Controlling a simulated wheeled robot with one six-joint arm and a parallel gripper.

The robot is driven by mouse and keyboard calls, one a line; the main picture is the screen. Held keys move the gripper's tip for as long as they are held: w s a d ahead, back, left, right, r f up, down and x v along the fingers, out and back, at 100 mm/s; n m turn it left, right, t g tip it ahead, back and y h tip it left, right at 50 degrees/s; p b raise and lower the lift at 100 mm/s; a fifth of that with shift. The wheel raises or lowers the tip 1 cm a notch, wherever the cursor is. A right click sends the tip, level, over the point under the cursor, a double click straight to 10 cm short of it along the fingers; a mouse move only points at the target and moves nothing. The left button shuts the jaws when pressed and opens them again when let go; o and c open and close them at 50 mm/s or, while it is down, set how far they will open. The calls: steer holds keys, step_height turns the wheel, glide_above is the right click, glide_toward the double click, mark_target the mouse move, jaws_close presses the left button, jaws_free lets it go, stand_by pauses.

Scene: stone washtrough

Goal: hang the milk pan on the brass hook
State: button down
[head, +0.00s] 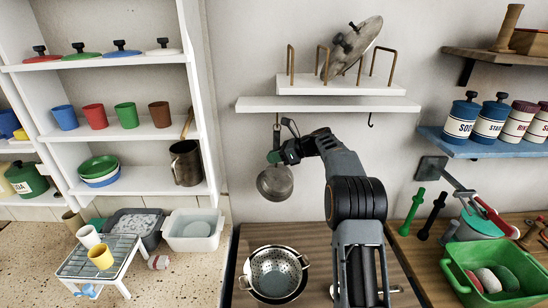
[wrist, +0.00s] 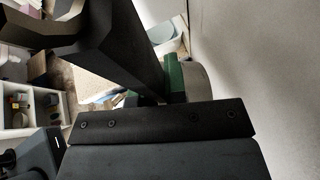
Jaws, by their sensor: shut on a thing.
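The milk pan (head: 275,183) is a small grey metal pan with a green handle. It hangs bowl-down in front of the wall, below the white shelf. My gripper (head: 277,156) is shut on its handle from the right. In the wrist view the green handle (wrist: 175,80) shows beside my dark finger, with part of the grey pan (wrist: 196,82) behind it. A hook (head: 290,124) under the shelf is just above the handle, partly hidden near my gripper. Another, dark hook (head: 371,120) is free further right. I cannot tell which is brass, or whether the handle touches the left hook.
The white shelf (head: 260,104) runs above my gripper, with a plate rack (head: 330,88) on top. A steel colander (head: 275,273) stands below on the wooden counter. A tall white shelf unit (head: 205,130) is left. The wall between pan and counter is clear.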

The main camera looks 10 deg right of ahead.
steer(key=shift+c, duration=2.4)
jaws_free()
